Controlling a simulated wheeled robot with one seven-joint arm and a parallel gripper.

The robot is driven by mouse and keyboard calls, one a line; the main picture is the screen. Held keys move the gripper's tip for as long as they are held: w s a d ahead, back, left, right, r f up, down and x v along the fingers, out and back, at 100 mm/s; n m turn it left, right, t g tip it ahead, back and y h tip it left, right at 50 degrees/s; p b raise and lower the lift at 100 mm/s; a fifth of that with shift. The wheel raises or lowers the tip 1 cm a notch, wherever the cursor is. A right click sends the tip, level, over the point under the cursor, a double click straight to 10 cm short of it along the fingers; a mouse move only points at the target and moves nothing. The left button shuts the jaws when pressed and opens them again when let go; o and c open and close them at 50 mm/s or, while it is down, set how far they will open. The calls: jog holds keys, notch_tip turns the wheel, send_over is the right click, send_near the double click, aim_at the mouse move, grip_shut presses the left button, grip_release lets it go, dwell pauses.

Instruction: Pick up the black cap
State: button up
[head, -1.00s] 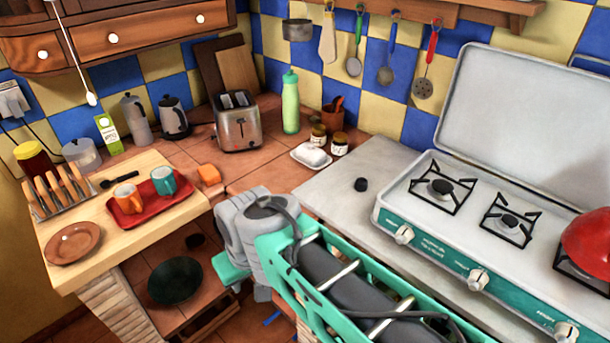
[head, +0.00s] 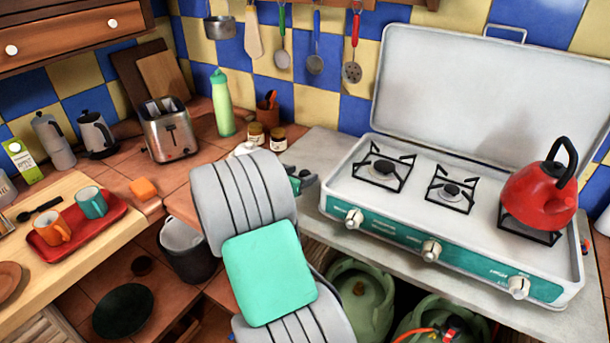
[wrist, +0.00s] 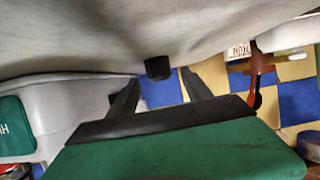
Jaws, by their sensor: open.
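The black cap (wrist: 158,68) is a small dark cylinder on the pale grey counter (wrist: 190,25) in the wrist view. It lies just beyond the fingertips and between their lines, with a visible gap to each finger. My gripper (wrist: 158,82) is open and empty, its two dark fingers spread. In the head view my gripper (head: 304,178) is low over the left part of the grey counter, left of the stove, mostly hidden behind my arm. I cannot clearly tell the cap apart from the dark fingers there.
The camping stove (head: 440,215) with its raised lid stands close right of my gripper, a red kettle (head: 537,197) on it. Two small jars (head: 277,138) and a white dish (head: 246,149) are behind my arm. A toaster (head: 171,132) and a green bottle (head: 221,105) stand farther back.

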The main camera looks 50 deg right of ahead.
aim_at(304, 173)
jog(key=x, duration=0.3)
jog(key=shift+c, duration=0.2)
jog(key=shift+a, duration=0.1)
grip_shut()
